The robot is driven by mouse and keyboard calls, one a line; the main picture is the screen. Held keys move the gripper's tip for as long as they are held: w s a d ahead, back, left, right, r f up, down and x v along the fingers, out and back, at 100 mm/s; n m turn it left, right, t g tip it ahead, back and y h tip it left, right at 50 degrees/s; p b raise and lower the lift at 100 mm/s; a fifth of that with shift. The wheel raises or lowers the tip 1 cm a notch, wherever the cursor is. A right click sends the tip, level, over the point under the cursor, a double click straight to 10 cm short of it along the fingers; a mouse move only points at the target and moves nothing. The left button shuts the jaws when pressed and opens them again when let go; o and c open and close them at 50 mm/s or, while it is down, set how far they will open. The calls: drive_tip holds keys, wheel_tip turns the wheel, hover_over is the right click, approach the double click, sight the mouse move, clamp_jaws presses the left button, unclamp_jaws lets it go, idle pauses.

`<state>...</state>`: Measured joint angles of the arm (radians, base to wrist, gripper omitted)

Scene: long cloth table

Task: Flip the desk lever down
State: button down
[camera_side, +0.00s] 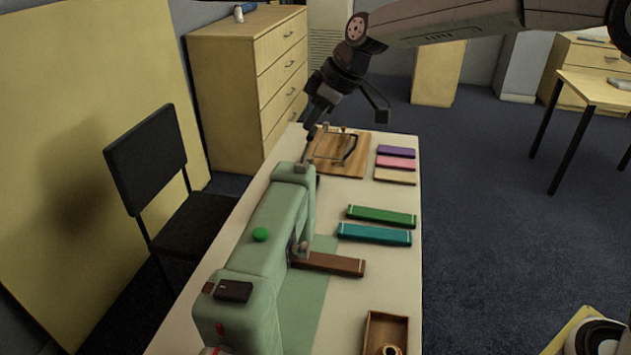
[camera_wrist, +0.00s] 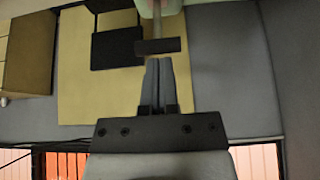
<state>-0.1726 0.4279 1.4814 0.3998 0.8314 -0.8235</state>
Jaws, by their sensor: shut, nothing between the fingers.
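A thin grey lever rod (camera_side: 306,151) stands up from the far end of the mint-green sewing machine (camera_side: 262,235) in the side view. In the wrist view a pale rod (camera_wrist: 157,25) ends in a dark crossbar (camera_wrist: 158,46), which looks like the lever's handle. My gripper (camera_side: 313,128) is shut and empty, pointing down close to the rod's upper end. In the wrist view my gripper's fingertips (camera_wrist: 157,62) are together just below the crossbar; I cannot tell whether they touch it.
A wooden board with a metal frame (camera_side: 340,154) lies just behind. Purple, pink and tan blocks (camera_side: 396,163), green and teal bars (camera_side: 376,233), a brown bar (camera_side: 332,264) and a wooden tray (camera_side: 369,335) lie on the table's right. A black chair (camera_side: 150,165) stands left.

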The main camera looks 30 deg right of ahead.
drive_tip(key=shift+s+d+f+t+y, duration=0.25)
drive_tip(key=shift+s+d+t+y, duration=0.2)
drive_tip(key=shift+t+y, duration=0.05)
drive_tip(key=shift+s+d+f+t+y, duration=0.2)
drive_tip(key=shift+s+d+t+y, duration=0.2)
drive_tip(key=shift+d+t+y, duration=0.1)
drive_tip(key=shift+s+d+f+t+y, duration=0.65)
drive_tip(key=shift+s+f+t+y, duration=0.05)
drive_tip(key=shift+w+a, duration=0.15)
drive_tip(key=shift+a, duration=0.05)
drive_tip(key=shift+w+a, duration=0.4)
drive_tip(key=shift+r, duration=0.1)
